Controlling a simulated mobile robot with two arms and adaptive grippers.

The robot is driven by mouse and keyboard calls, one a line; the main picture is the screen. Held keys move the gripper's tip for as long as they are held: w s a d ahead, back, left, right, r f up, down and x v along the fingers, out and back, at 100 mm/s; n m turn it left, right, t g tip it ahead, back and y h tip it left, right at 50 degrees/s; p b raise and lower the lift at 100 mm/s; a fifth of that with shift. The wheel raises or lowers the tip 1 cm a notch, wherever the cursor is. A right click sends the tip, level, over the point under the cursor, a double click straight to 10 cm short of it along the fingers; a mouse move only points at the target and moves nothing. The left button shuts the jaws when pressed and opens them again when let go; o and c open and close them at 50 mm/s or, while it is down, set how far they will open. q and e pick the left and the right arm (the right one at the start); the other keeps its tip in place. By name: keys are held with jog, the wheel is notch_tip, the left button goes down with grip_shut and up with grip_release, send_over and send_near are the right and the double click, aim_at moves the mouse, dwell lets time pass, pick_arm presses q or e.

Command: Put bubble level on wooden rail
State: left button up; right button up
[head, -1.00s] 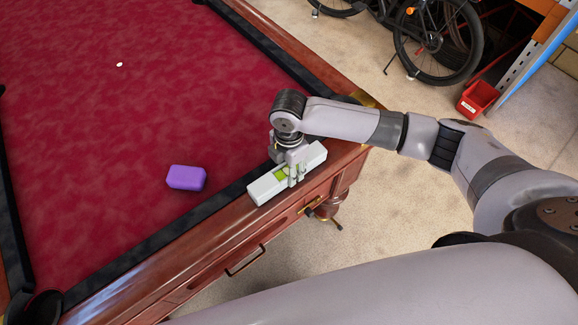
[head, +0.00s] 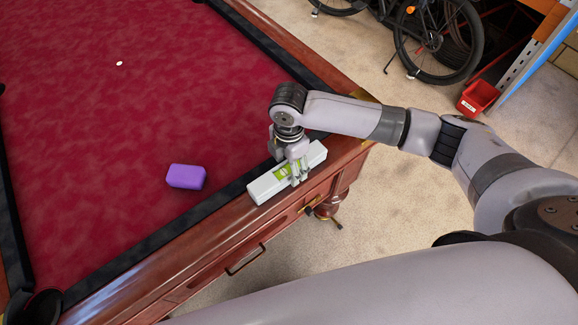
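The bubble level (head: 268,188), a white bar with a green vial window, lies on the wooden rail (head: 213,225) of the pool table. It runs along the rail, close to the dark cushion edge. My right gripper (head: 291,166) is directly over the level's middle, pointing down. Its fingers look spread, with one on the near side by the vial and another toward the cloth side. They hide part of the level, and whether they touch it is unclear. My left gripper is not in view.
A purple block (head: 186,177) lies on the red cloth (head: 110,130) left of the level. A small white ball or spot (head: 119,64) is farther back. A red bin (head: 477,97) and bicycles stand on the floor behind. Most of the cloth is clear.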

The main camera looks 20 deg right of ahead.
aim_at(289, 169)
notch_tip(289, 169, up, 11)
jog(key=b, duration=0.1)
jog(key=shift+b, duration=0.3)
jog(key=shift+f, duration=0.15)
